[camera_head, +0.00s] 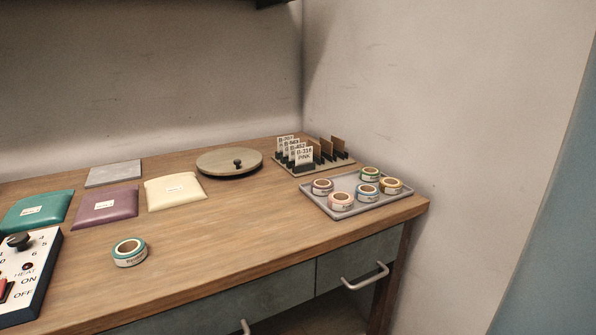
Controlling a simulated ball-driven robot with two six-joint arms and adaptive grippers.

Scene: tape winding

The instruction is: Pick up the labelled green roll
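A green-rimmed tape roll (369,174) lies flat at the back of a grey tray (378,204) on the right end of the table. Its front shows a pale label, too small to read. A teal-rimmed roll (129,252) with a label lies alone on the wood at the front left. The tray also holds a mauve roll (322,187), a pink roll (341,201), a blue roll (367,192) and a yellow roll (391,186). Neither of my grippers is in view.
A rack of label cards (304,156) stands behind the tray. A round turntable with a knob (230,162) is left of it. Teal, purple (105,206) and cream pouches (174,192) and a heat control box (25,272) occupy the left. The front middle wood is clear.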

